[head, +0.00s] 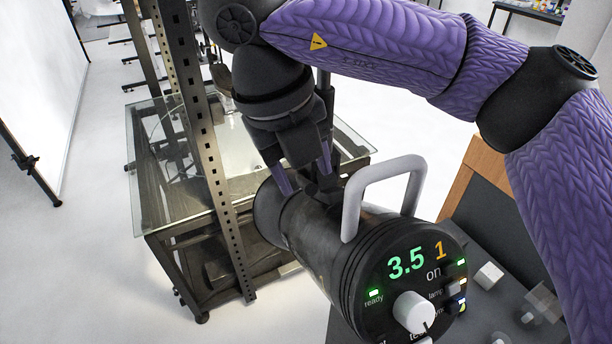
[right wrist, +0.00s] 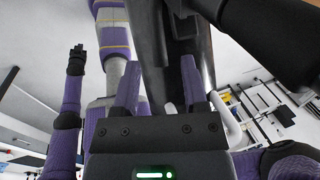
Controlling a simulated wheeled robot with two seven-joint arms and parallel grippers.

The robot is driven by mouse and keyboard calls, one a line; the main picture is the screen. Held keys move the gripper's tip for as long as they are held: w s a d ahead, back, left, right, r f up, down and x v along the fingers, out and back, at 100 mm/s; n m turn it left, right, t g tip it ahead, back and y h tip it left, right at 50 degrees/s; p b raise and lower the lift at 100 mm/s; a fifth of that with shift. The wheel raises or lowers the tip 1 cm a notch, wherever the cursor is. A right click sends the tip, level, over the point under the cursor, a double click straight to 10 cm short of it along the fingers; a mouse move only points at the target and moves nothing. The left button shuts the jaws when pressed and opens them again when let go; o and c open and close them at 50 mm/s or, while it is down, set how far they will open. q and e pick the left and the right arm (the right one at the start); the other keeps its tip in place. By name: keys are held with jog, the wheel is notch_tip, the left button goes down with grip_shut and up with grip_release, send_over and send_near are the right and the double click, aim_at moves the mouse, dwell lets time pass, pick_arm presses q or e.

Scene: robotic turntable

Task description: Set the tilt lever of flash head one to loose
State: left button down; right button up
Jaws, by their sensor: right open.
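Flash head one (head: 350,250) is a dark cylinder. Its round rear panel carries green digits 3.5, an orange 1, a lit ready light and a white knob. A grey loop handle (head: 384,185) stands on its top. My right gripper (head: 305,180) points down at the far part of the head's body, beyond the handle. Its purple fingers are apart, and they show in the right wrist view (right wrist: 160,80) with the dark body beyond them. I cannot make out the tilt lever or its setting; dark parts crowd around the fingertips. My left gripper (right wrist: 77,60) is small in the right wrist view.
A perforated metal upright (head: 215,160) stands just left of the flash head. Behind it is a glass-topped table (head: 160,190) with a dark frame. A dark surface with pale blocks (head: 488,275) lies at the lower right. Open white floor lies at the left.

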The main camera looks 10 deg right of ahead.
aim_at(305, 183)
jog(key=shift+x, duration=0.8)
jog(key=shift+d+f, duration=0.1)
jog(key=shift+f, duration=0.45)
jog(key=shift+w, duration=0.1)
grip_shut()
